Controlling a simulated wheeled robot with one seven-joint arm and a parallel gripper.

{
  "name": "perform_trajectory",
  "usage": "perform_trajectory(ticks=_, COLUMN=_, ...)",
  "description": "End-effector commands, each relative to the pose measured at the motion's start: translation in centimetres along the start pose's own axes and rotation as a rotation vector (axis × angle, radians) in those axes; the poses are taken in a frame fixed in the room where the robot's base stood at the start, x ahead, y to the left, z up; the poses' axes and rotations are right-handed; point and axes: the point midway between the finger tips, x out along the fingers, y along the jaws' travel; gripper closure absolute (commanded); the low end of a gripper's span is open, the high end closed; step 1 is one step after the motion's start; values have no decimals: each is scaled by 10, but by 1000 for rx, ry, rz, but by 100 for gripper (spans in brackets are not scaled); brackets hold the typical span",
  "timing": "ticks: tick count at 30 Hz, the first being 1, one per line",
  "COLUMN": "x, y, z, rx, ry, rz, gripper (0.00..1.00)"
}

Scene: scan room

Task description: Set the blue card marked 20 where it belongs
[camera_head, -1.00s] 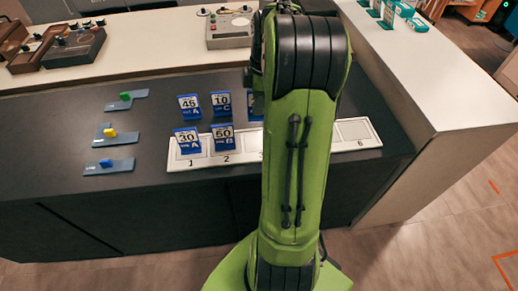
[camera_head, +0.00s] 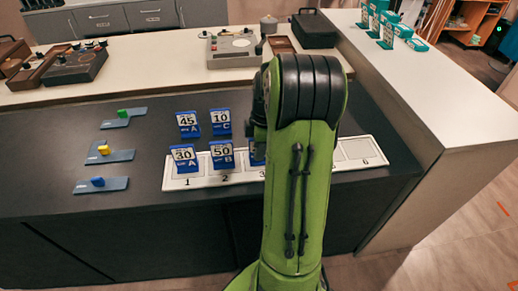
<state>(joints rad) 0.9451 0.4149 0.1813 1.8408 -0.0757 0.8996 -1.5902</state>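A white strip with numbered slots (camera_head: 205,180) lies along the front of the dark counter. Blue card 30 A (camera_head: 185,158) stands at slot 1 and blue card 50 B (camera_head: 222,154) at slot 2. Behind them stand blue cards 45 A (camera_head: 188,123) and 10 C (camera_head: 220,122). A sliver of blue (camera_head: 256,158) shows at slot 3, beside my arm; its marking is hidden. I cannot read a 20 anywhere. My green arm covers the strip's middle, and my gripper is hidden behind it.
Three grey-blue plates with a green block (camera_head: 123,113), a yellow block (camera_head: 103,148) and a blue block (camera_head: 97,182) lie on the left. Consoles (camera_head: 233,48) stand on the pale rear counter. The strip's right end (camera_head: 357,149) looks empty.

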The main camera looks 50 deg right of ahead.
Motion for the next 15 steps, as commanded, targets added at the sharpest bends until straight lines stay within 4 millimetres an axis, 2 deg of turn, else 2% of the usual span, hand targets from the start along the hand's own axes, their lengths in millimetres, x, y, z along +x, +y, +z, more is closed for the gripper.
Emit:
perform_trajectory(ticks=1, x=0, y=0, z=0, rx=0, ry=0, rz=-1, gripper=72)
perform_trajectory(ticks=4, x=0, y=0, z=0, rx=0, ry=0, rz=-1, gripper=58)
perform_trajectory(ticks=12, x=-2, y=0, z=0, rx=0, ry=0, rz=0, gripper=58)
perform_trajectory(ticks=15, x=-13, y=1, z=-1, rx=0, ry=0, rz=2, gripper=58)
